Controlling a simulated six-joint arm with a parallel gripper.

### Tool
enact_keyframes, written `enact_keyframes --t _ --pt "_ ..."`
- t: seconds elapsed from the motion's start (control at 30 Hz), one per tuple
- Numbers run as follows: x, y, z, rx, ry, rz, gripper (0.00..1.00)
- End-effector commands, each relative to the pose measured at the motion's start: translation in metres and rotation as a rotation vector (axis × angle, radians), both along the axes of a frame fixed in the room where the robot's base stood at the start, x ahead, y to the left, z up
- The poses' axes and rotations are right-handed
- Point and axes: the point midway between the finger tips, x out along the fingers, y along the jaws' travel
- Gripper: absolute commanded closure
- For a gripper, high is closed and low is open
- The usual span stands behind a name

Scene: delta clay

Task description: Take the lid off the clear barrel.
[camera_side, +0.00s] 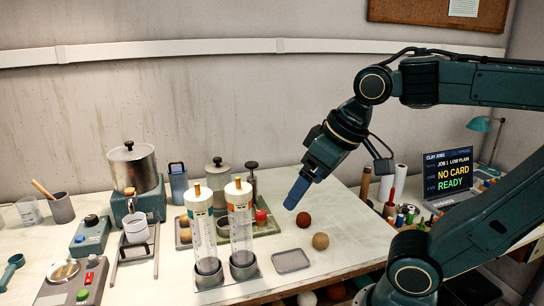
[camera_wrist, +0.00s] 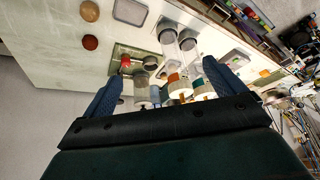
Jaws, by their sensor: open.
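Two clear graduated tubes (camera_side: 205,232) (camera_side: 240,222) stand upright in dark cups. I cannot tell for certain which is the clear barrel. My gripper (camera_side: 292,206) is open and empty, pointing down-left, in the air right of the tubes and touching nothing. In the wrist view, its blue fingers (camera_wrist: 164,69) spread wide, with the caps (camera_wrist: 180,88) beyond them.
A red-brown ball (camera_side: 303,219), a tan ball (camera_side: 320,241) and an empty grey tray (camera_side: 291,261) lie right of the tubes. A steel pot (camera_side: 132,168) on a base and a scale (camera_side: 72,281) stand left. A laptop (camera_side: 450,175) is at right.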

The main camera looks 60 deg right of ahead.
Motion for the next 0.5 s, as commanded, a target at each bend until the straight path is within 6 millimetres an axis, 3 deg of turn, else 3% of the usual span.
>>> enact_keyframes --t 0.5 --pt "0.103 -0.026 0.076 0.135 0.123 -0.385 0.05"
